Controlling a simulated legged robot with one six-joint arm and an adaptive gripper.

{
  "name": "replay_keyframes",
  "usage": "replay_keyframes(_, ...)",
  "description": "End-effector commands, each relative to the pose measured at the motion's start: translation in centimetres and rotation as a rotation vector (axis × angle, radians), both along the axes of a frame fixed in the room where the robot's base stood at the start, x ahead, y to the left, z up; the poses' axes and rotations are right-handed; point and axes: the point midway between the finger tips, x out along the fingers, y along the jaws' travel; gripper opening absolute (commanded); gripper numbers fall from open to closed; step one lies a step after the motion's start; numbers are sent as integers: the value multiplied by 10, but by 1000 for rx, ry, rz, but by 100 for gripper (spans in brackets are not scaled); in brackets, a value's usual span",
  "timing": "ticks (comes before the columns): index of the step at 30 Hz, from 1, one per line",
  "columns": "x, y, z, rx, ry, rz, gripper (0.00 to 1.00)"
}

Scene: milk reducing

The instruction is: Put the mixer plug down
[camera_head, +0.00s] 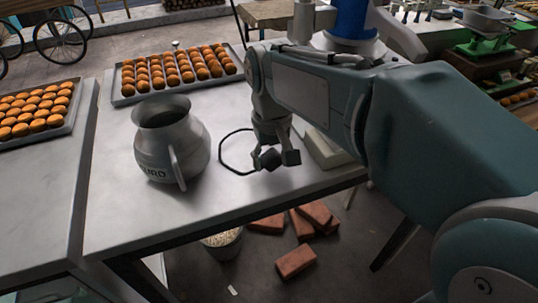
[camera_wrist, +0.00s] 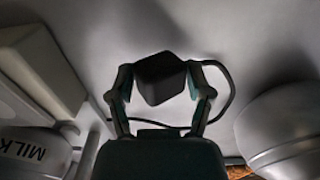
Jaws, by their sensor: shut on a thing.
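The black mixer plug (camera_wrist: 160,78) is held between the two fingers of my gripper (camera_wrist: 160,95) in the wrist view. In the head view it shows as a dark block (camera_head: 268,160) at my gripper (camera_head: 279,158), low over the right part of the metal table (camera_head: 205,215). A thin black cord (camera_head: 222,150) loops out to the left of the plug; it also curves past the right finger in the wrist view (camera_wrist: 232,88). I cannot tell whether the plug touches the tabletop.
A grey metal jug (camera_head: 190,147) stands left of my gripper. A pale block (camera_head: 325,150) is to its right. A tray of buns (camera_head: 120,102) lies at the back. In the wrist view, a container marked MILK (camera_wrist: 25,150) is at lower left. Clear tabletop lies in front.

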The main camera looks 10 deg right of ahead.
Motion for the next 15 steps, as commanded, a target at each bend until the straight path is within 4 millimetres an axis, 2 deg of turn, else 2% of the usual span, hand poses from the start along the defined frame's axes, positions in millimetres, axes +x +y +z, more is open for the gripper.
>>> replay_keyframes(6, 0, 2, -6, -2, 0, 1, 4)
replay_keyframes(7, 0, 2, -6, -2, 0, 1, 74)
replay_keyframes(9, 0, 2, -6, -2, 0, 1, 100)
replay_keyframes(15, 0, 2, -6, -2, 0, 1, 100)
